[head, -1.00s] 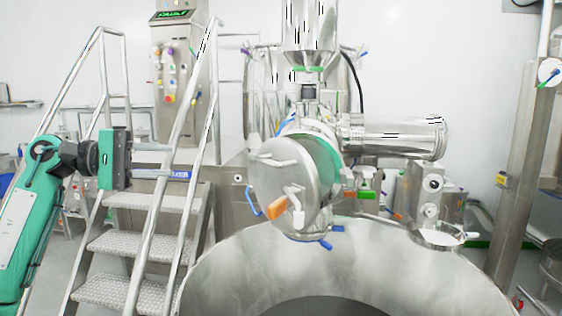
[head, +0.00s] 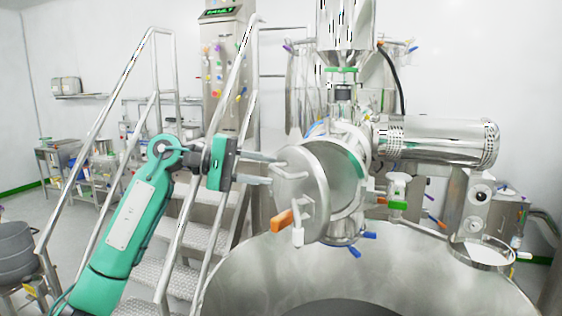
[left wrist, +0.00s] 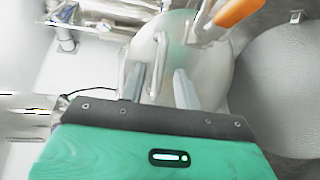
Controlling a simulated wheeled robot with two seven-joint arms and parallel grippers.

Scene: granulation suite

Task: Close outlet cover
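The outlet cover (head: 301,191) is a round steel disc hinged on the outlet of the granulator. It stands ajar, with a gap showing between it and the outlet ring (head: 352,165). An orange-handled latch (head: 283,220) sits low on its face, and a bar handle is on its left side. My left gripper (head: 274,168) is at the left of the cover, fingers apart. In the left wrist view the fingers (left wrist: 160,88) point at the cover (left wrist: 190,65), with the bar handle (left wrist: 160,65) between or just beyond them; contact cannot be told. My right gripper is not in view.
A large steel bowl (head: 250,270) lies below the cover. Steel stairs with railings (head: 165,275) stand behind my left arm. A horizontal steel cylinder (head: 440,142) and a valve block (head: 478,200) are to the right of the outlet.

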